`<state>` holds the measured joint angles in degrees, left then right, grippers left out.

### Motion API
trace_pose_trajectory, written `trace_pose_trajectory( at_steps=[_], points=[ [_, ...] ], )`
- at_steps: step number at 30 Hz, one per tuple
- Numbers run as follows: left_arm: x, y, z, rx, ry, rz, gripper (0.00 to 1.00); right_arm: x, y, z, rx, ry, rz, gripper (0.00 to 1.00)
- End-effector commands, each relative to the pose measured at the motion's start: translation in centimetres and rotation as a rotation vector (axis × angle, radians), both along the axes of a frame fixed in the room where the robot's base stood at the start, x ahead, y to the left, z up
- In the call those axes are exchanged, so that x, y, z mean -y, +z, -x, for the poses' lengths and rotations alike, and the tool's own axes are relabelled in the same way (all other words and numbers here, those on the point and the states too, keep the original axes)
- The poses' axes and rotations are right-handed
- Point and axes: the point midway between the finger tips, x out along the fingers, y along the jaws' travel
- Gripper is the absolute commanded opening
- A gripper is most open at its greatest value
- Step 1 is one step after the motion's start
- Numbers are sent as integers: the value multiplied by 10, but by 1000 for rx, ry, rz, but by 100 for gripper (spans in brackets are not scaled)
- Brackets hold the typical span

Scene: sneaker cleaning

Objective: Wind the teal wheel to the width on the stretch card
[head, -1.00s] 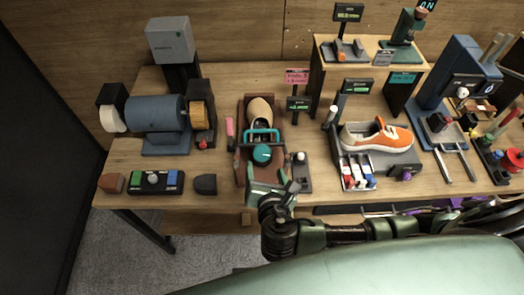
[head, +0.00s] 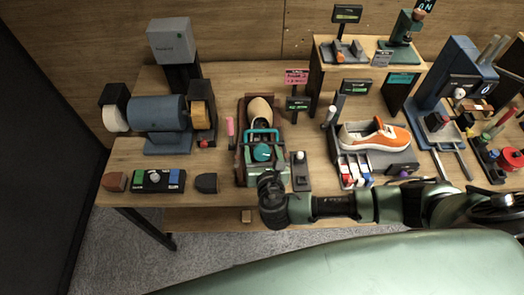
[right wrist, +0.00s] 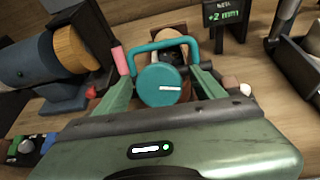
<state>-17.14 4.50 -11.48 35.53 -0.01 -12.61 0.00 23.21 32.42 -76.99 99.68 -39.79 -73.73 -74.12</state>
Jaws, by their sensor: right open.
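The teal wheel (head: 262,152) sits at the near end of the shoe stretcher, below a teal handle bar (head: 262,133). In the right wrist view the wheel (right wrist: 158,85) faces me, its white mark pointing right. My right gripper (right wrist: 160,88) is open, with one green finger on each side of the wheel; I cannot tell whether they touch it. In the head view the gripper (head: 262,165) is over the near end of the stretcher. A small display (right wrist: 226,13) behind reads "+2 mm". A pink card (head: 297,77) stands above it, its text too small to read. My left gripper is out of view.
A blue polishing machine (head: 157,115) stands left of the stretcher, with a button box (head: 158,181) in front. A small post with a white knob (head: 300,157) is close on the right. An orange sneaker (head: 374,135) lies further right.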

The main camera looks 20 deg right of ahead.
Motion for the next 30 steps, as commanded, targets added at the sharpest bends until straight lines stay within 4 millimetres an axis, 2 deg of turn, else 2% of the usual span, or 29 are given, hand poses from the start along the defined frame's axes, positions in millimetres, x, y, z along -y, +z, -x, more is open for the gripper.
trace_pose_trajectory(
  at_steps=[3,9,10,20,30],
  points=[
    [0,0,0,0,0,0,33,0,0,0,0,0,-1,69],
    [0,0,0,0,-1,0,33,0,0,0,-1,0,-1,14],
    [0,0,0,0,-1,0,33,0,0,0,-1,0,-1,7],
    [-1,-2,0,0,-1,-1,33,-1,-1,1,9,-26,-40,8],
    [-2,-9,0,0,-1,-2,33,-1,-3,2,62,-150,-233,8]
  ],
)
